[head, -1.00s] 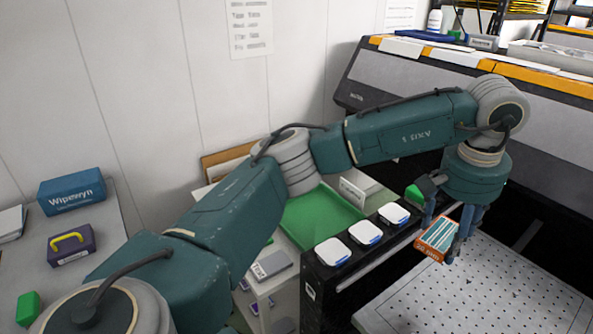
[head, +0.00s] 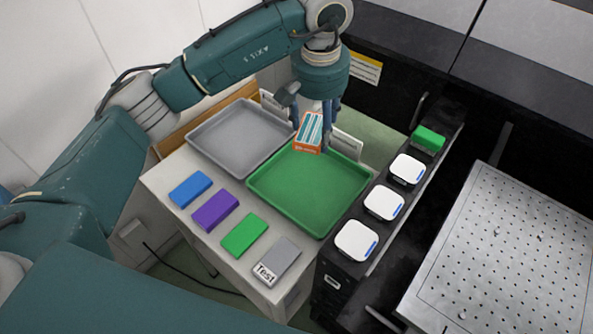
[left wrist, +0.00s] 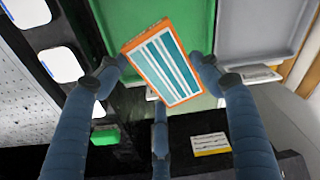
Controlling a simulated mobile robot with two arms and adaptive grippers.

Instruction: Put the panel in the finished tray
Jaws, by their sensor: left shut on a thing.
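The panel (head: 310,132) is a small orange-edged block with white and teal stripes. My left gripper (head: 316,122) is shut on it and holds it over the back edge of the green tray (head: 282,200). In the left wrist view the panel (left wrist: 161,62) sits between the fingers of my left gripper (left wrist: 160,75), slightly tilted. The green tray (left wrist: 150,15) shows beyond it, empty. A grey tray (head: 215,140) stands left of the green one, also empty. Which tray is the finished one I cannot tell; the label cards behind them are unreadable. My right gripper is not in view.
Blue (head: 190,189), purple (head: 215,210), green (head: 244,235) and grey "Test" (head: 276,262) blocks line the table's front. White-lidded items (head: 384,203) and a green block (head: 428,139) stand on the black cabinet at right. A perforated metal bed (head: 500,260) lies further right.

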